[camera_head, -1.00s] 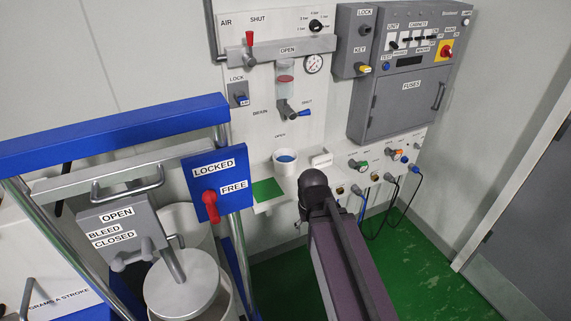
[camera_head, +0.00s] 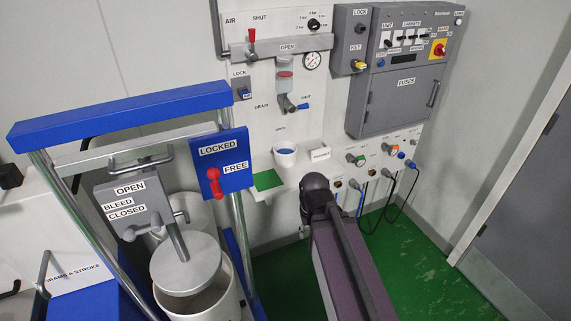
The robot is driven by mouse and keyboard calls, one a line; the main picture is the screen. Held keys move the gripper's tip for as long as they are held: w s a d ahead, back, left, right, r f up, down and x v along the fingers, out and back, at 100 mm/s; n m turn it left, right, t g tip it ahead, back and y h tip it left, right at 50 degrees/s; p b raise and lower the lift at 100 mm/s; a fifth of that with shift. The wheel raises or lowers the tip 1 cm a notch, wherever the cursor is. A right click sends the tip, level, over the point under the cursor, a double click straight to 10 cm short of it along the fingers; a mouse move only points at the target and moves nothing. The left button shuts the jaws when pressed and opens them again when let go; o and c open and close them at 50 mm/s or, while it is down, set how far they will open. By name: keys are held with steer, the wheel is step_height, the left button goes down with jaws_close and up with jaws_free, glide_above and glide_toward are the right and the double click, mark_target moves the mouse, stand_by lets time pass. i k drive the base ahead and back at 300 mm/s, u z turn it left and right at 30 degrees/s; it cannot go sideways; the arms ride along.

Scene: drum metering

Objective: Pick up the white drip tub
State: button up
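A small white tub (camera_head: 285,159) with blue showing inside it stands upright on a narrow white shelf on the wall panel, below the clear bowl with the red band. It is right of a green pad (camera_head: 267,180) on the same shelf. My arm rises from the bottom edge, and its dark joint is in front of the panel, below and right of the tub in the picture. My gripper is not in view, so I cannot see whether it is open or holds anything. The tub's rim and front are unobstructed.
A blue-topped frame (camera_head: 120,115) with a red lever (camera_head: 215,183) and a white drum (camera_head: 215,300) fills the left. A grey fuse cabinet (camera_head: 403,100) hangs at right. Cables loop (camera_head: 388,205) below the panel. Green floor (camera_head: 420,255) is clear at right.

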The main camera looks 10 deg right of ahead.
mark_target(284, 152)
steer(key=k, duration=1.05)
steer(key=z, duration=0.7)
steer(key=i, duration=2.05)
steer(key=u, duration=0.65)
